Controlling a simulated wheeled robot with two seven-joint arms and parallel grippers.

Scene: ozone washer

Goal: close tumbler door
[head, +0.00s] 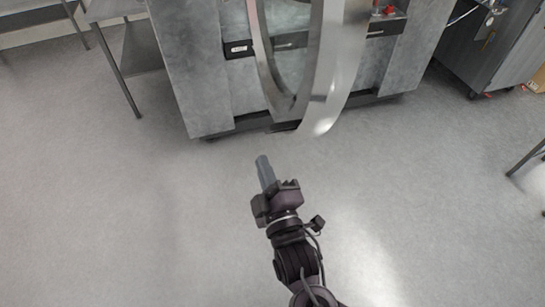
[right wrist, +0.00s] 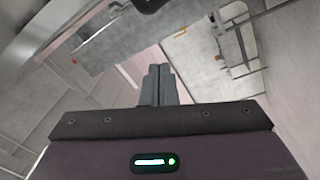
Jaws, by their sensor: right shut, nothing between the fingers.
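The tumbler door is a large metallic ring (head: 337,75) that stands swung out in front of the grey washer (head: 190,65) in the head view. Its top is cut off by the frame edge. My right gripper (head: 263,164) is shut and empty, over the floor just below and left of the ring's lower edge in the picture, apart from it. In the right wrist view the two fingers (right wrist: 159,84) are pressed together with nothing between them. My left gripper is in neither view.
A metal table (head: 130,50) stands left of the washer. A grey cabinet (head: 485,55) stands at the right, with a table leg (head: 527,157) near the right edge. The floor (head: 130,210) in front is clear.

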